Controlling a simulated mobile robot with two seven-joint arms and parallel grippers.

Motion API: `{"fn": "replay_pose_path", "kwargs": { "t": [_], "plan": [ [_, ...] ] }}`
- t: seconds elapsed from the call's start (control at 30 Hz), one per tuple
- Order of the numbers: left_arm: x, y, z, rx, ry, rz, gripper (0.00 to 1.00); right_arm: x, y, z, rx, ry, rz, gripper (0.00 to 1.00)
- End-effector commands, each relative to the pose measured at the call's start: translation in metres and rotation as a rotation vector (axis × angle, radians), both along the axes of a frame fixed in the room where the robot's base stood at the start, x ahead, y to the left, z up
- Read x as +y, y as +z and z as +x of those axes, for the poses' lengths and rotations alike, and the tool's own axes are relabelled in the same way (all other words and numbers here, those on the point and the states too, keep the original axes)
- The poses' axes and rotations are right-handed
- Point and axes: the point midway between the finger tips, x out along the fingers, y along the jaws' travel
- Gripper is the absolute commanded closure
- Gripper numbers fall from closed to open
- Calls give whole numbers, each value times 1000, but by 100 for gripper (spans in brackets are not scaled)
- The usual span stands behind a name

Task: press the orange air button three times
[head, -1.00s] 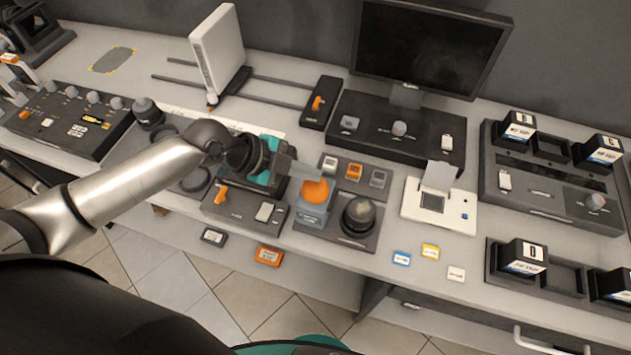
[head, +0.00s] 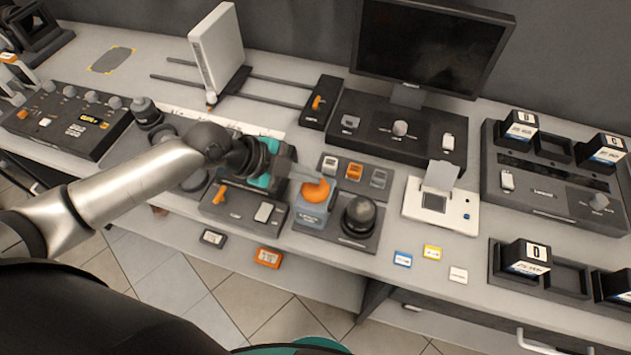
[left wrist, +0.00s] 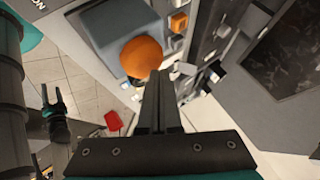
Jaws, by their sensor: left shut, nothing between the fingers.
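The orange air button (head: 316,191) is a round orange dome on a blue-grey block (head: 311,214) on the desk. It also shows in the left wrist view (left wrist: 142,57), just beyond the fingertips. My left gripper (head: 318,179) comes in from the left, shut and empty, with its fingertips at the upper edge of the dome. In the left wrist view the closed fingers (left wrist: 158,75) overlap the dome's lower right edge. I cannot tell whether they touch it. My right gripper is not identifiable in the head view.
A black dome (head: 359,214) stands on the same dark base, right of the button. Small orange and grey switches (head: 354,171) sit behind it. A panel with an orange lever (head: 221,194) lies to the left. A white printer (head: 441,203) stands to the right.

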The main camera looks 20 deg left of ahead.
Motion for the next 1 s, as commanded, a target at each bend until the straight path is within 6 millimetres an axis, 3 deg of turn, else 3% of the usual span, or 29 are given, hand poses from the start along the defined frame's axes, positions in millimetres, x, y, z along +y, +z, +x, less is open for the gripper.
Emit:
{"fn": "replay_pose_path", "kwargs": {
  "t": [1.0],
  "plan": [
    [1, -12, -1, 3, 0, 2, 100, -1, -10, 0, 0, 0, -1, 39]
  ]
}}
